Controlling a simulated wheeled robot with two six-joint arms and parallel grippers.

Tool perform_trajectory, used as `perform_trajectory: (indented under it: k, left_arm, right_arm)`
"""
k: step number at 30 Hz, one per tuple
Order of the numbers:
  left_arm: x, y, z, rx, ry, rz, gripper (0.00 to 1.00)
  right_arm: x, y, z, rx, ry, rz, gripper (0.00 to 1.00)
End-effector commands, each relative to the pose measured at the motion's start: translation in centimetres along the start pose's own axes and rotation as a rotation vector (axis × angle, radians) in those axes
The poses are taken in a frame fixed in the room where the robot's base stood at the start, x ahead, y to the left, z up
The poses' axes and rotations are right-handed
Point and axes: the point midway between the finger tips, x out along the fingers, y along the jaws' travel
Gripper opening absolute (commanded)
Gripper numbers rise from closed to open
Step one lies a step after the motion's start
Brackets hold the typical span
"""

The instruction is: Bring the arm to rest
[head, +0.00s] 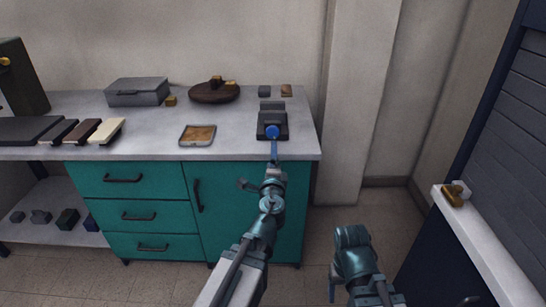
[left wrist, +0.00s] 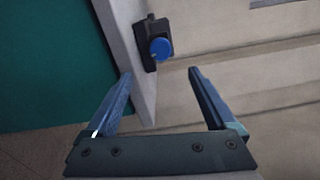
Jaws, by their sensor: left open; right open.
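My left arm reaches up to the worktop's front edge. Its gripper (head: 273,150) shows edge-on in the head view, just in front of a dark device with a round blue knob (head: 272,131). In the left wrist view the left gripper (left wrist: 160,73) is open, with nothing between its fingers. The blue knob (left wrist: 162,49) lies beyond the fingertips, apart from them. My right gripper (head: 333,288) hangs low over the floor, right of the cabinet, open, with its fingers partly hidden.
The grey worktop (head: 150,150) carries a grey case (head: 137,92), a brown round object (head: 214,92), a small tray (head: 198,135) and several blocks. Teal drawers (head: 138,215) stand below. A dark cabinet with a pale ledge (head: 480,240) is at right. Floor between is free.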

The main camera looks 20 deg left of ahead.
Motion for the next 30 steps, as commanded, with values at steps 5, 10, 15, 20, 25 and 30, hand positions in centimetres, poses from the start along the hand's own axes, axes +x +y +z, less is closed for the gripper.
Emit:
perform_trajectory:
  k: [5,10,15,20,25,30]
  left_arm:
    - [-0.3,-1.4,0.6,-0.074,-0.044,0.032,0.89]
    - [-2.1,-3.1,2.0,-0.324,-0.207,0.194,0.89]
    - [-6.4,-2.3,1.6,-0.569,-0.392,0.471,0.89]
    - [-12.9,-1.6,-1.0,-0.72,-0.544,0.797,0.89]
    - [-20.5,-2.4,-4.4,-0.775,-0.658,1.132,0.89]
    - [-25.9,-3.6,-6.5,-0.765,-0.714,1.355,0.89]
  right_arm:
    - [-2.1,0.2,0.1,0.0,0.0,0.0,0.72]
    - [-7.7,0.7,0.5,0.0,0.0,0.0,0.72]
    - [-13.2,1.3,0.8,0.0,0.0,0.0,0.72]
    - [-18.2,1.7,1.1,0.001,0.0,0.0,0.72]
    - [-22.3,2.1,1.3,0.001,0.0,0.0,0.72]
    - [-24.4,2.3,1.4,0.001,0.0,0.0,0.72]
